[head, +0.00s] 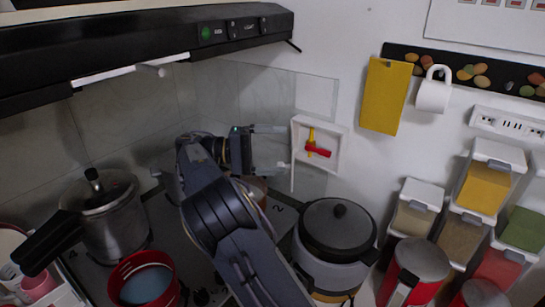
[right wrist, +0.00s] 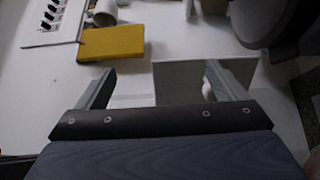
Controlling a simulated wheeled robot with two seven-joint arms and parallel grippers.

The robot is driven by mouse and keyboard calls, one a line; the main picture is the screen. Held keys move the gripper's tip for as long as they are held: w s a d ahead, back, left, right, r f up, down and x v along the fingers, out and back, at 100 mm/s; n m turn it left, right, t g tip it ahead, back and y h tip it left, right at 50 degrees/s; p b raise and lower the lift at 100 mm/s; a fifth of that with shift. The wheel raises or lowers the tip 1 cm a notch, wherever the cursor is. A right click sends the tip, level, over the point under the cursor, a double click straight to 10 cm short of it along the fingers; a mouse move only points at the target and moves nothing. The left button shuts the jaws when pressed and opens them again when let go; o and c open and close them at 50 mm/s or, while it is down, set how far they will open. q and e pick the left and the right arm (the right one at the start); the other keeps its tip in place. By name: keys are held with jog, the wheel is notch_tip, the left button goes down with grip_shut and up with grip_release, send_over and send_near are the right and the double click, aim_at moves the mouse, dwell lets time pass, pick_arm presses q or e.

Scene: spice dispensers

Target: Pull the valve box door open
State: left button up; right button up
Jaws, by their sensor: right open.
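The valve box (head: 343,140) is a white open-fronted box on the wall, with a yellow pipe (head: 311,134) and a red handle (head: 318,150) visible inside. Its door (head: 292,170) appears as a thin white panel seen nearly edge-on at the box's left side, standing open. My right gripper (head: 284,148) is open just left of the box, its fingers spread one above the other. In the right wrist view, a pale panel (right wrist: 180,76), apparently the door, lies near the open right gripper (right wrist: 160,72). Whether a finger touches it cannot be told. My left gripper is out of view.
A rice cooker (head: 338,235) stands below. A pressure cooker (head: 108,215) and a red pot (head: 144,280) are at left, under a black hood (head: 140,45).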

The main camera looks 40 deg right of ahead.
jog(key=r, duration=0.1)
jog(key=s+a+r, duration=0.2)
jog(key=shift+s+r, duration=0.15)
jog(key=shift+r, duration=0.15)
jog(key=c, duration=0.6)
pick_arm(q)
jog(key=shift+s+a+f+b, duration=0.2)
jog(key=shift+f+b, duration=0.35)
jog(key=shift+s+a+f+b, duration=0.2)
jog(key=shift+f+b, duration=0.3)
pick_arm(e)
jog(key=s+a+r, duration=0.1)
jog(key=s, duration=0.1)
jog(key=s+a+r, duration=0.1)
jog(key=s+a, duration=0.1)
jog(key=s+a+r, duration=0.1)
jog(key=s+a, duration=0.1)
jog(key=shift+s+r, duration=0.15)
jog(key=shift+s, duration=0.25)
jog(key=shift+c, duration=0.2)
